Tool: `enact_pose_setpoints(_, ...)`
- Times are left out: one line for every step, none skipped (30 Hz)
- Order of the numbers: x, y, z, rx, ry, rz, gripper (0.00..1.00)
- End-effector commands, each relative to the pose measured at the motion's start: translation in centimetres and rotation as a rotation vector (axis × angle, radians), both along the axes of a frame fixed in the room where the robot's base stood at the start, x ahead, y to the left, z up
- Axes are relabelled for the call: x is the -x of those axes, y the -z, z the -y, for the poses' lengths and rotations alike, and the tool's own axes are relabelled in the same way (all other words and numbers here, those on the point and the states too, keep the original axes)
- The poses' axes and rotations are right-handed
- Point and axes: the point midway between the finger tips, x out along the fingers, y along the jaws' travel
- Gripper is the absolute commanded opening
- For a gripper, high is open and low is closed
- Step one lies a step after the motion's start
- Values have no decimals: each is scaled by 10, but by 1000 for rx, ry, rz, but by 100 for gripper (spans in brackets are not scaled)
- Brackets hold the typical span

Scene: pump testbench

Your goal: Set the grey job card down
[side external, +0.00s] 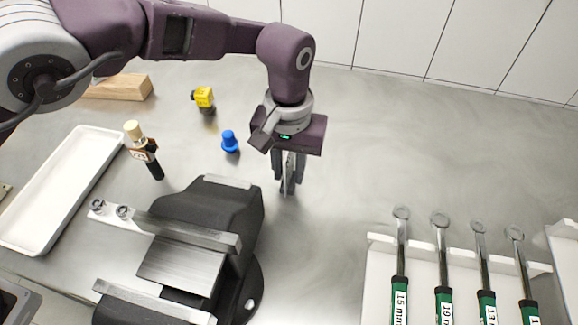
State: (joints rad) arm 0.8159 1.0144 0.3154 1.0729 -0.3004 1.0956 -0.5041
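My gripper (288,182) points straight down over the grey bench, right of the vise. Its fingers are closed on a thin, flat grey piece, the grey job card (290,178), seen nearly edge-on and upright between them. The fingers hide much of the card. Its lower edge is close to the bench top; I cannot tell whether it touches.
A black vise (225,205) stands close at left. A blue knob (229,142), a yellow-and-black part (204,98), a mallet (144,150), a wooden block (122,88) and a white tray (38,222) lie left. A wrench rack (380,243) stands front right. The bench between is clear.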

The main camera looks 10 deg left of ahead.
Motion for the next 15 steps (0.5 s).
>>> enact_pose_setpoints(0, 0, 0, 0, 0, 0, 25)
enact_pose_setpoints(0, 0, 0, 0, 0, 0, 25)
enact_pose_setpoints(0, -2, 0, 0, 0, 0, 25)
enact_pose_setpoints(0, -4, 0, 1, 0, 0, 25)
enact_pose_setpoints(0, -8, 0, 1, 0, 0, 25)
enact_pose_setpoints(0, -16, 1, 2, 0, 2, 25)
enact_pose_setpoints(-1, -23, 1, 3, 0, 2, 25)
enact_pose_setpoints(-1, -31, 1, 4, 0, 4, 25)
enact_pose_setpoints(-1, -43, 1, 5, 0, 4, 25)
enact_pose_setpoints(-1, -52, 1, 5, 0, 4, 25)
enact_pose_setpoints(-1, -60, 1, 4, 1, 4, 25)
enact_pose_setpoints(-1, -71, 1, 4, 1, 4, 25)
enact_pose_setpoints(-1, -79, 0, 3, 0, 4, 25)
enact_pose_setpoints(-1, -86, 0, 3, 0, 4, 25)
enact_pose_setpoints(-1, -95, 0, 3, 0, 4, 25)
